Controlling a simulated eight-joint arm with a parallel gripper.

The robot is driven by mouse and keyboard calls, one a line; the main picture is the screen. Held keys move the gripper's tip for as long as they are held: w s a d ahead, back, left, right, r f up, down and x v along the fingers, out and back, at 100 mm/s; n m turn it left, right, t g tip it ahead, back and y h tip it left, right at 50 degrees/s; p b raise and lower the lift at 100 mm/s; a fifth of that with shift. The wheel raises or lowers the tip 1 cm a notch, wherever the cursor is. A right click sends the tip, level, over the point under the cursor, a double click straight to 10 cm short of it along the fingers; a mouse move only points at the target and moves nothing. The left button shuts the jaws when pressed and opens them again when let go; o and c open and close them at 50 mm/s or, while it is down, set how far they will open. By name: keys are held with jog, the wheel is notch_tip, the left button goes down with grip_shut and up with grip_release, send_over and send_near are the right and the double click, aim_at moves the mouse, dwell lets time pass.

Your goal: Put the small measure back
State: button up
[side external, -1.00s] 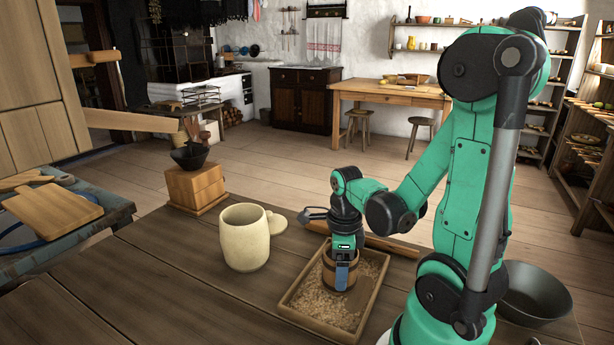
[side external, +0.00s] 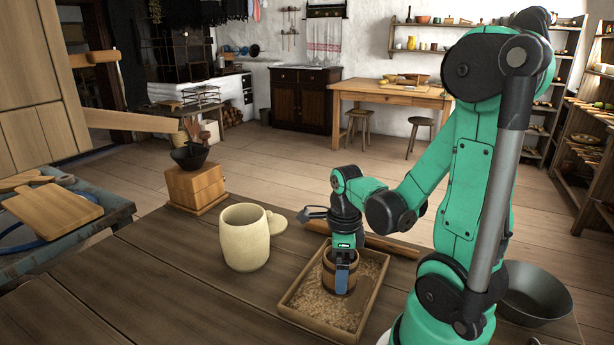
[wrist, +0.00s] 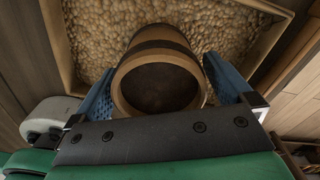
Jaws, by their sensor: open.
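The small measure, a wooden cup with dark bands (side external: 329,272), stands upright on the grain in a shallow wooden tray (side external: 313,324). My gripper (side external: 343,277) points down over it, with a blue finger in front of the cup's side. In the wrist view, the measure's round mouth (wrist: 160,87) lies between the two blue fingers of my open gripper (wrist: 163,92). The fingers are on opposite sides of it, and I cannot tell whether either touches. The inside of the measure looks dark.
A wooden box mill (side external: 195,185) is farther back left. A dark bowl (side external: 534,292) is at the right. The table's front left is clear.

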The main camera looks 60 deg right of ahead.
notch_tip(320, 180, up, 11)
jog(key=w+a+n+t, duration=0.3)
jog(key=a+n, duration=0.3)
jog(key=n, duration=0.9)
jog(key=w+a+n+t, duration=0.4)
jog(key=w+a+n, duration=0.1)
jog(key=n, duration=1.1)
jog(key=shift+w+a+f, duration=0.25)
jog(key=shift+w+a, duration=0.1)
jog(key=shift+a, duration=0.2)
jog(key=w+d+r+n+g+h, duration=0.1)
jog(key=d+r+n+g, duration=0.15)
jog(key=r+n, duration=0.5)
jog(key=w+d+r+n+g+h, duration=0.15)
jog(key=d+r+n, duration=0.3)
jog(key=n, duration=0.65)
jog(key=w+f+t, duration=0.1)
jog(key=w+f, duration=0.2)
jog(key=f, duration=0.5)
jog(key=shift+w+d+f, duration=0.2)
jog(key=shift+d+f, duration=0.1)
jog(key=shift+d, duration=0.15)
